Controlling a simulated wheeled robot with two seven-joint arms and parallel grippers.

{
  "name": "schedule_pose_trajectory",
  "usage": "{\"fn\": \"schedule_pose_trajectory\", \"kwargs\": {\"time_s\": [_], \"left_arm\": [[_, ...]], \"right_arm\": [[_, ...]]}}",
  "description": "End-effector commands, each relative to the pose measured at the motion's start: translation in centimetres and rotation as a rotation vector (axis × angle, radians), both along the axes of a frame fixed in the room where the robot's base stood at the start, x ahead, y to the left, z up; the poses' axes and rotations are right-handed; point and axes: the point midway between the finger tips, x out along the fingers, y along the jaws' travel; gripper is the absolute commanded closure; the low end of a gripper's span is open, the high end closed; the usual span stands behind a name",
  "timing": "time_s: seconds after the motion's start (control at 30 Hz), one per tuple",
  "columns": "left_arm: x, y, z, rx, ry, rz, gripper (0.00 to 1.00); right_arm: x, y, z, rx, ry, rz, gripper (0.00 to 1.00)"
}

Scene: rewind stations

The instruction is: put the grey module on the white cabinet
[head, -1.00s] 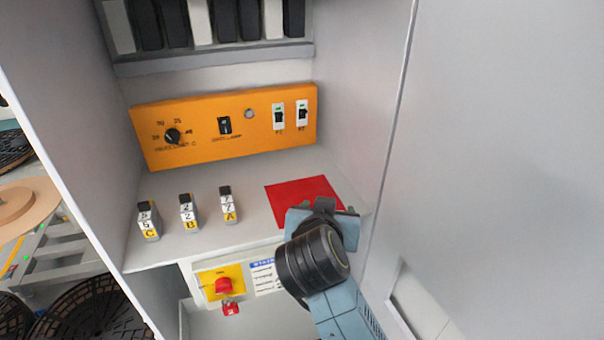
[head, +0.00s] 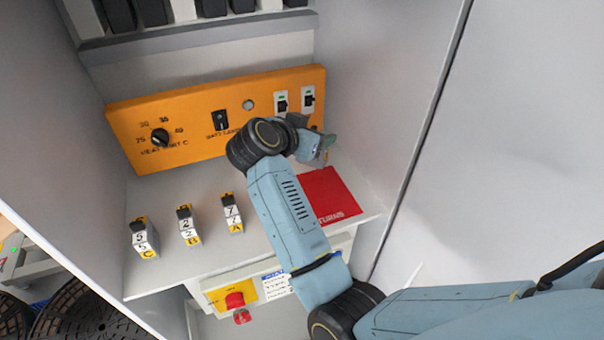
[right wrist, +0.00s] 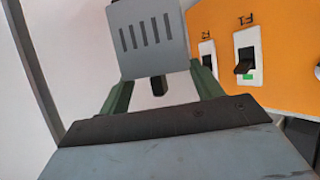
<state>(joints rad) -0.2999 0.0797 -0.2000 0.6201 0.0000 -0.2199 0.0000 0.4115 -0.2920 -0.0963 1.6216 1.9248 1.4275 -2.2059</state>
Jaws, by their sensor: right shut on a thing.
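The grey module (right wrist: 152,40), a light grey block with a row of dark slots, is between the green fingers of my right gripper (right wrist: 160,88) in the right wrist view. My right gripper (head: 322,152) is shut on it. In the head view the gripper is in front of the right end of the orange panel, above the shelf; the wrist largely hides the module there. The pale, whitish cabinet (head: 425,140) encloses the shelf; I cannot tell whether another white cabinet is meant. My left gripper is out of view.
The orange panel (head: 185,120) has a knob and switches. A red marked patch (head: 325,195) on the shelf is clear. Several small blocks (head: 187,225) labelled C, B and A stand at the left. A red knob (head: 235,300) sits below. Dark modules (head: 153,12) line the rack above.

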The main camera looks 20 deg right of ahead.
Motion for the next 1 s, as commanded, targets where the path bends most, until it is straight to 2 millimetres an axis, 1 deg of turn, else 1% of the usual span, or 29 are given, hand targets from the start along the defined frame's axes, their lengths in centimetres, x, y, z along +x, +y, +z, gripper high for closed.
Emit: {"fn": "schedule_pose_trajectory", "kwargs": {"time_s": [0.1, 0.23, 0.43, 0.6, 0.7, 1.0], "left_arm": [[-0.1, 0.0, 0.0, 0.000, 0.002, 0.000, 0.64], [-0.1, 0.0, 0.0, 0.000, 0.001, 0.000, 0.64], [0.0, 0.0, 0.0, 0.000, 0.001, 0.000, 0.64], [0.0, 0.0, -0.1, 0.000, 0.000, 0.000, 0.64], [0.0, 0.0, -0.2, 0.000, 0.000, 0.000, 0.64], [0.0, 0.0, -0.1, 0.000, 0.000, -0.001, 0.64]], "right_arm": [[-0.1, -0.1, -2.2, -0.003, 0.007, 0.002, 0.94], [-0.1, -0.1, -4.6, -0.004, 0.007, 0.002, 0.94], [0.0, 0.0, -6.5, -0.003, 0.003, 0.002, 0.94], [-0.1, 0.0, -9.0, -0.003, 0.005, 0.003, 0.94], [-0.1, 0.0, -9.7, -0.001, 0.003, 0.003, 0.94], [-0.1, 0.0, -9.8, 0.000, 0.002, 0.002, 0.94]]}}
